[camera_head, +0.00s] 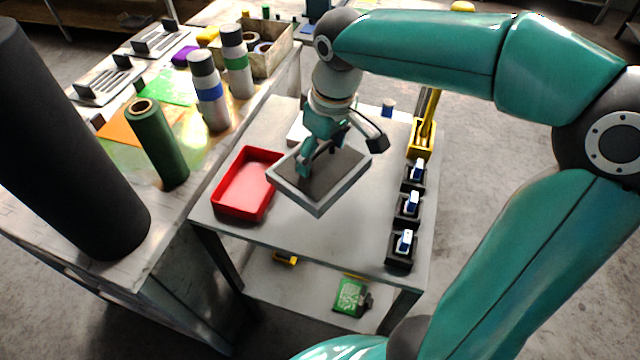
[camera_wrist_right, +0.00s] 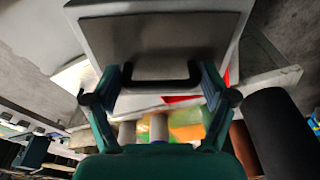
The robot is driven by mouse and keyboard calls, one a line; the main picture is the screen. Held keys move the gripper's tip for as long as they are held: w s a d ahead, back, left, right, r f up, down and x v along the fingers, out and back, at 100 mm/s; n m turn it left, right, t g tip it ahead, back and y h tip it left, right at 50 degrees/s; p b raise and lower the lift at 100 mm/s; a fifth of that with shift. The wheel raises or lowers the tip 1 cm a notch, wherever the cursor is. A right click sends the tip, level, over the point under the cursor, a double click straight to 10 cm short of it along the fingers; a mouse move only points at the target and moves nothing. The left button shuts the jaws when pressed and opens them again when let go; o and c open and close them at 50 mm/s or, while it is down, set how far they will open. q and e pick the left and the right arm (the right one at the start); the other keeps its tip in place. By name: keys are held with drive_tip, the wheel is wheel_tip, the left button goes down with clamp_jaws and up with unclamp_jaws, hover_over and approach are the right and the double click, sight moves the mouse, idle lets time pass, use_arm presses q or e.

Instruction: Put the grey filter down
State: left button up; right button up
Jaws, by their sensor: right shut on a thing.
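The grey filter (camera_head: 318,190) is a flat square panel with a light frame and a dark face. It shows close up in the right wrist view (camera_wrist_right: 160,45), with a dark handle across its near side. My right gripper (camera_head: 322,158) is shut on the filter and holds it, slightly tilted, over the grey table (camera_head: 350,240), beside and partly over the red tray's right edge. Whether the filter touches the table cannot be told. In the right wrist view the fingers (camera_wrist_right: 158,88) are at both ends of the handle. My left gripper is not in view.
The red tray (camera_head: 243,186) stands on the table's left. Several black holders with blue-and-white pieces (camera_head: 408,206) line the right edge near a yellow holder (camera_head: 421,140). A workbench (camera_head: 150,245) with bottles and a green roll (camera_head: 160,145) stands left. The table's front middle is clear.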

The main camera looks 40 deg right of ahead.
sight(326, 168)
wheel_tip(326, 168, down, 10)
drive_tip(key=shift+s+r+b, duration=0.1)
drive_tip(key=shift+r+b, duration=0.15)
drive_tip(key=shift+b, duration=0.1)
drive_tip(key=o, duration=1.2)
drive_tip(key=r, duration=0.4)
drive_tip(key=s+r, duration=0.1)
drive_tip(key=r, duration=0.3)
drive_tip(key=r+p, duration=0.1)
drive_tip(key=r, duration=0.3)
drive_tip(key=shift+s+d, duration=0.1)
drive_tip(key=shift+s, duration=0.3)
